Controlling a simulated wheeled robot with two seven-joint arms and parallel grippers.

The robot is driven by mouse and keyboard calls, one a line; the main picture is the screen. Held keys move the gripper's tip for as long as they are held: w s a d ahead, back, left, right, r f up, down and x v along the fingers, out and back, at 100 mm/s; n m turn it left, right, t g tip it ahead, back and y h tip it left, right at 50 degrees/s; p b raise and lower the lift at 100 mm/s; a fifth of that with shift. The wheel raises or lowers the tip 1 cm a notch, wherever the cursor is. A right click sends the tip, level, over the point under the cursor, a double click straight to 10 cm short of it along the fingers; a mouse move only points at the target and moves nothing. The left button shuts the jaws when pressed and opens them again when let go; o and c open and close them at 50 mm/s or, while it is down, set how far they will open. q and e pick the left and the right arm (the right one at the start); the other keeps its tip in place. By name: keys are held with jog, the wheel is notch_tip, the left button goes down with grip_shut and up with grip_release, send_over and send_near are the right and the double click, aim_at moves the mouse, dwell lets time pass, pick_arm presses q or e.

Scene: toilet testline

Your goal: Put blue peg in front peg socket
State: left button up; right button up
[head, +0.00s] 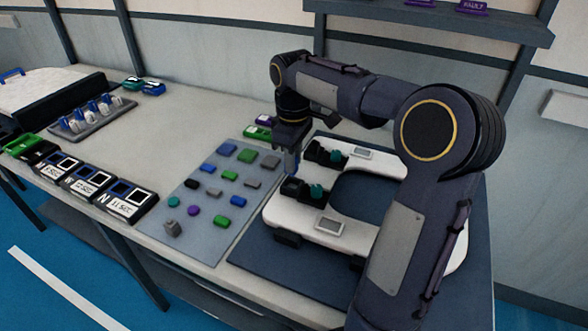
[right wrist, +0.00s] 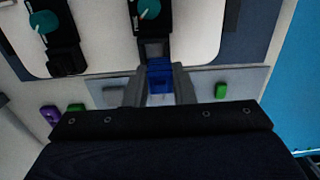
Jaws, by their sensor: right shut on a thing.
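My right gripper (head: 291,160) is shut on the blue peg (right wrist: 160,76), which sits between the two grey fingers in the right wrist view. In the head view the peg hangs roughly upright at the near black socket unit (head: 291,188) on the white U-shaped fixture (head: 283,216). This front unit has a teal knob (head: 316,190) and also shows in the right wrist view (right wrist: 153,46), right at the peg's end. I cannot tell whether the peg touches or enters the socket. A similar rear unit (head: 316,152) with a teal knob stands farther back. My left gripper is out of view.
A grey mat (head: 195,225) with several coloured blocks lies left of the fixture. Labelled boxes (head: 125,203) line the table's front edge, and a rack (head: 92,118) of blue-topped items stands farther left.

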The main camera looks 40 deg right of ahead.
jog(key=shift+w+d+f, duration=0.25)
jog(key=shift+f, duration=0.25)
notch_tip(320, 180, down, 3)
jog(key=shift+d+f+b, duration=0.1)
jog(key=shift+f+b, duration=0.05)
jog(key=shift+b, duration=0.15)
jog(key=shift+f, duration=0.6)
jog(key=o, duration=1)
